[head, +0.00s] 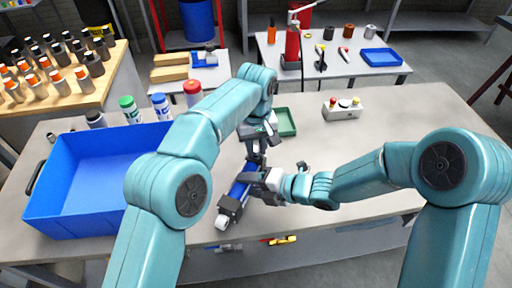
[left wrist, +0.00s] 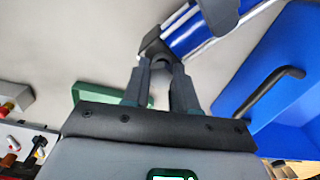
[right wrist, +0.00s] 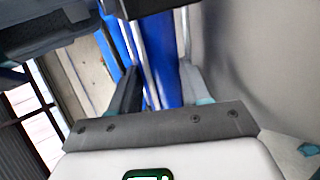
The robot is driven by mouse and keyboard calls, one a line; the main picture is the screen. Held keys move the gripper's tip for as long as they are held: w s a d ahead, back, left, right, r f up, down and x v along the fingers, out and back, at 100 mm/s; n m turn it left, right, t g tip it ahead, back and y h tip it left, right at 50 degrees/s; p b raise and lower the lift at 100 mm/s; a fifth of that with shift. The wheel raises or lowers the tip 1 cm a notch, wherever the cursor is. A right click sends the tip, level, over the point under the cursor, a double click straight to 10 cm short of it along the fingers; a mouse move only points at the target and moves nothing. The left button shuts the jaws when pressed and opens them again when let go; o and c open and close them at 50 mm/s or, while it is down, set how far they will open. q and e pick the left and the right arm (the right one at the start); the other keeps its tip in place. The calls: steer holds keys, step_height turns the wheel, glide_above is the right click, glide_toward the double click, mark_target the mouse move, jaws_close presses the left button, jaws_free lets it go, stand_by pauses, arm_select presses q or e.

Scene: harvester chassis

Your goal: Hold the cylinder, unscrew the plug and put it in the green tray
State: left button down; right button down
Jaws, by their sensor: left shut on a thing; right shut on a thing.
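The blue cylinder (head: 238,190) lies slantwise over the bench, with a dark end block and a white end towards me. My right gripper (head: 262,180) is shut around its body; the right wrist view shows the blue barrel (right wrist: 160,65) between the fingers. My left gripper (head: 256,160) points down at the cylinder's far end. In the left wrist view its fingers (left wrist: 165,85) are closed against the dark end block (left wrist: 155,45). The plug is mostly hidden between these fingers; I cannot tell how far it is screwed in. The green tray (head: 286,122) stands just behind, partly hidden by my left arm.
A big blue bin (head: 60,205) with a black handle fills the bench's left side. Several bottles (head: 128,106) stand behind it. A switch box (head: 342,108) with coloured buttons stands at the back right.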

mark_target(256, 149)
arm_select(q)
steer(key=shift+r, duration=0.8)
arm_select(e)
steer(key=shift+r, duration=0.15)
arm_select(q)
steer(key=shift+r, duration=0.1)
step_height(256, 149, up, 3)
steer(key=shift+r, duration=0.45)
arm_select(e)
steer(key=shift+w+r, duration=0.1)
steer(key=shift+r, duration=0.05)
